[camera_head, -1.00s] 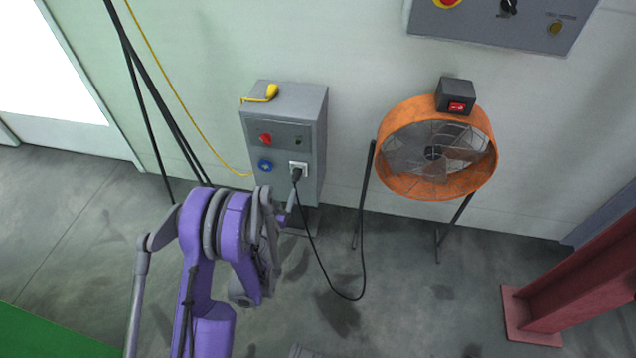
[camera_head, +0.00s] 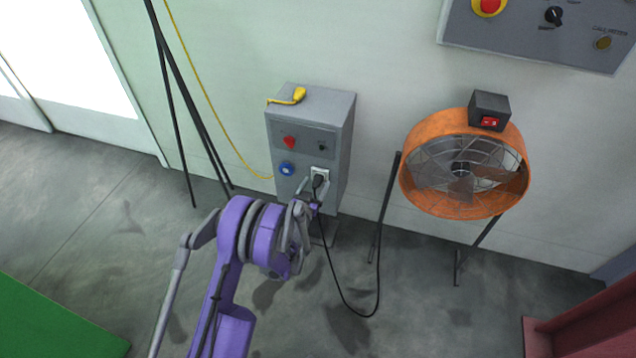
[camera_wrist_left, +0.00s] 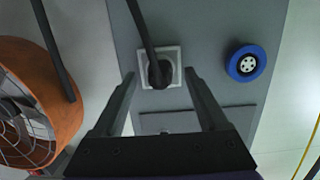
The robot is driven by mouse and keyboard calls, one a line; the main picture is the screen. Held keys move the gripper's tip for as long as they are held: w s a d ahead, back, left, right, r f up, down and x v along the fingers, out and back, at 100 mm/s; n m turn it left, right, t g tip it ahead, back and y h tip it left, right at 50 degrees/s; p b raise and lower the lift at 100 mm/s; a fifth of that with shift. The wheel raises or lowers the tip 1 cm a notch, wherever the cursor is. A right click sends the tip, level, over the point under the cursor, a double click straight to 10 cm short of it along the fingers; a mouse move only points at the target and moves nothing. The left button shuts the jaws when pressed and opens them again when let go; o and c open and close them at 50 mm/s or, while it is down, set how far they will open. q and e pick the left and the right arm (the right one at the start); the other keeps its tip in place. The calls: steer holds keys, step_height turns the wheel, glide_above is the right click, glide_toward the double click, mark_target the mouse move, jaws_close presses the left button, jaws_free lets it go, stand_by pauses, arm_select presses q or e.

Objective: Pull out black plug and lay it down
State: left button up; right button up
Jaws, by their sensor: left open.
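The black plug (camera_head: 318,182) sits in the white socket (camera_head: 321,171) on the front of the grey box (camera_head: 337,142). In the left wrist view the plug (camera_wrist_left: 159,73) shows in the socket's square frame (camera_wrist_left: 174,55), with its cable running across the top. My left gripper (camera_head: 312,198) is just below and in front of the plug. In the left wrist view my left gripper's fingers (camera_wrist_left: 162,78) are open, one on each side of the plug, with gaps between. My right gripper is not in view.
The black cable (camera_head: 377,270) hangs in a loop to the floor near the orange fan (camera_head: 465,165). A blue socket (camera_head: 286,169) and a red knob (camera_head: 289,142) are on the box. A yellow connector (camera_head: 299,94) lies on top. Bare floor (camera_head: 100,235) is at the left.

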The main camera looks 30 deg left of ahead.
arm_select(q)
steer(key=shift+w+a, duration=0.1)
steer(key=shift+w, duration=0.3)
steer(key=shift+c, duration=0.3)
jaws_close()
